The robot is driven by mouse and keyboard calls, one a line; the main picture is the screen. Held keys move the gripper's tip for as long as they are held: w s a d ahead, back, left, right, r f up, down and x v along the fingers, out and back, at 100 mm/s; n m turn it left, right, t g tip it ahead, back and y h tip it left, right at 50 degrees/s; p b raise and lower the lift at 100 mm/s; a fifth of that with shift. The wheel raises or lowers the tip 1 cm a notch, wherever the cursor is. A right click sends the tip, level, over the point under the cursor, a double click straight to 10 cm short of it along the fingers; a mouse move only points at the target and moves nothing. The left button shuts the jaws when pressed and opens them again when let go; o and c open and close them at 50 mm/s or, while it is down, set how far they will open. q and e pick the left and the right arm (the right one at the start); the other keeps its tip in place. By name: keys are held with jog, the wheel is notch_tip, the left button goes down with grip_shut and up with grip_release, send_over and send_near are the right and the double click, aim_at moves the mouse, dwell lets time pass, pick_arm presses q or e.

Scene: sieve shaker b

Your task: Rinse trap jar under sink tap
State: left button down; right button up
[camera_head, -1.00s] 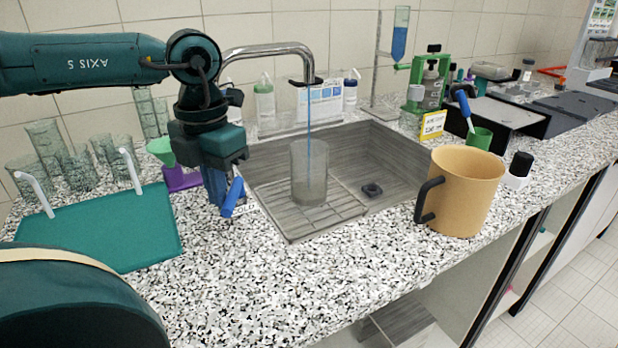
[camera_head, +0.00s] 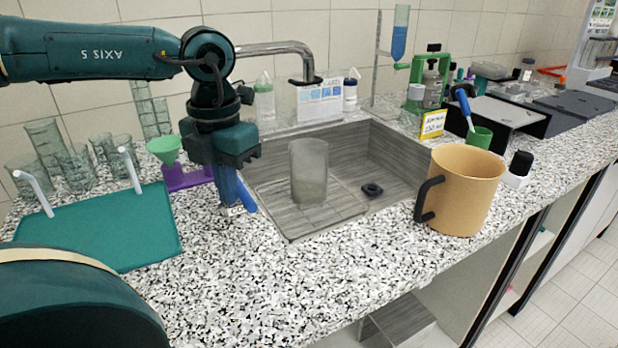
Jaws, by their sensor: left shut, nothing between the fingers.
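The trap jar, a cloudy clear glass cylinder (camera_head: 309,172), stands upright on the ribbed rack in the sink (camera_head: 395,160), below the tap. The curved metal tap (camera_head: 290,52) hangs over it, and no water stream shows from its outlet. My left gripper (camera_head: 240,208) points down at the left edge of the sink, apart from the jar and left of it. Its blue fingers are shut and empty. My right gripper is not in view.
A tan jug (camera_head: 467,188) with a dark handle stands right of the sink. A teal mat (camera_head: 110,232) with white pegs, a green funnel (camera_head: 164,149) and several glass beakers are at the left. The speckled counter (camera_head: 285,275) in front of the sink is clear.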

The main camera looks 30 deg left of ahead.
pick_arm(q)
notch_tip(320, 180, up, 7)
jog(key=s+p, duration=0.1)
jog(key=p, duration=0.3)
jog(key=shift+a+p, duration=0.3)
jog(key=shift+d, duration=0.1)
